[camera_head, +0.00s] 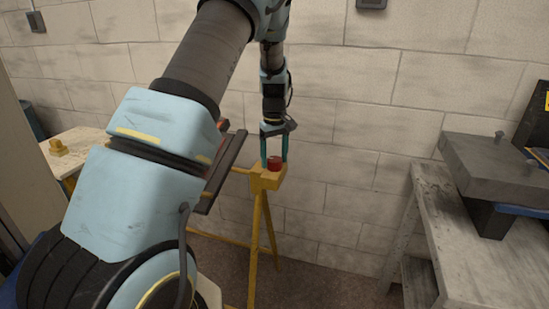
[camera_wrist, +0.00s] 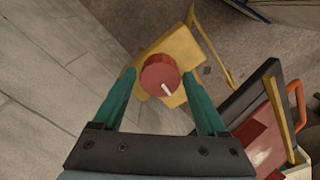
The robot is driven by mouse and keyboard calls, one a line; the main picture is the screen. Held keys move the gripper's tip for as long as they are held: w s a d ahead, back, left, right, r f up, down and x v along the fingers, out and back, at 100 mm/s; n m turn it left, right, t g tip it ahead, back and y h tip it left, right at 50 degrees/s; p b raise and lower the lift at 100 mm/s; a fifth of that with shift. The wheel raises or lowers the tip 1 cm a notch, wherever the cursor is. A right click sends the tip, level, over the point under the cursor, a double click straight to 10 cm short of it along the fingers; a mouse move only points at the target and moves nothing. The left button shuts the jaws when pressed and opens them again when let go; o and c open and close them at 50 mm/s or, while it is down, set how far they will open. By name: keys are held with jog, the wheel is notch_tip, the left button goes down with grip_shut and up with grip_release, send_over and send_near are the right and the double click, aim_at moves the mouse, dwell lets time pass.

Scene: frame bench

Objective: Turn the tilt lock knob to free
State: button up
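The tilt lock knob is a red round knob (camera_head: 274,163) on top of a yellow block (camera_head: 267,180) of a yellow stand. In the wrist view the red knob (camera_wrist: 160,75) shows a white pointer mark toward its lower right, on the yellow plate (camera_wrist: 184,52). My gripper (camera_head: 274,158) points down over the knob with its two teal fingers apart, one on each side. In the wrist view the gripper (camera_wrist: 162,88) is open, with gaps between the fingers and the knob. No labels for the knob's positions can be read.
A dark-railed frame with red parts (camera_head: 222,165) stands left of the knob, partly behind my arm; it also shows in the wrist view (camera_wrist: 270,120). A grey workbench (camera_head: 470,215) with a metal block is at right. A block wall (camera_head: 350,130) lies behind the stand.

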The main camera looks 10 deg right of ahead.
aim_at(275, 159)
jog(key=shift+o, duration=0.8)
notch_tip(275, 159, up, 11)
jog(key=b, duration=0.2)
jog(key=shift+f, duration=0.1)
jog(key=s+a+f+m, duration=0.2)
jog(key=s+a, duration=0.8)
jog(key=s, duration=0.1)
jog(key=s+a+f+m+t, duration=0.1)
jog(key=s+a+f+m, duration=0.1)
jog(key=s+a, duration=0.8)
jog(key=shift+s+a+f+m+t, duration=0.3)
jog(key=shift+s+a+f, duration=0.1)
jog(key=shift+a, duration=0.3)
